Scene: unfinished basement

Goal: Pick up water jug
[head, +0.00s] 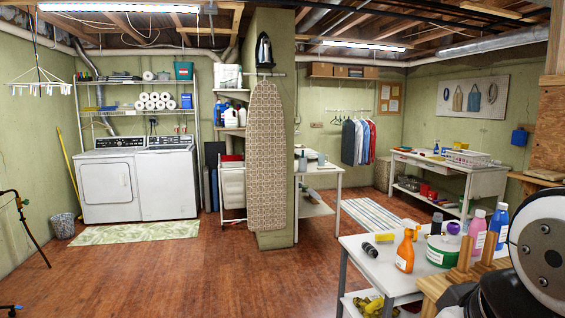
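I cannot make out a water jug for certain. A small grey-blue vessel (303,163) stands on the white table behind the pillar, too small to identify. A white and black rounded part of my arm fills the lower right corner. My gripper is not in view.
The wooden floor (200,270) is clear in the middle and left. A wooden piece with upright pegs (450,282) stands close at the lower right. The pillar with an ironing board (266,160) stands mid-room. A washer (108,185) and dryer stand at the back left.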

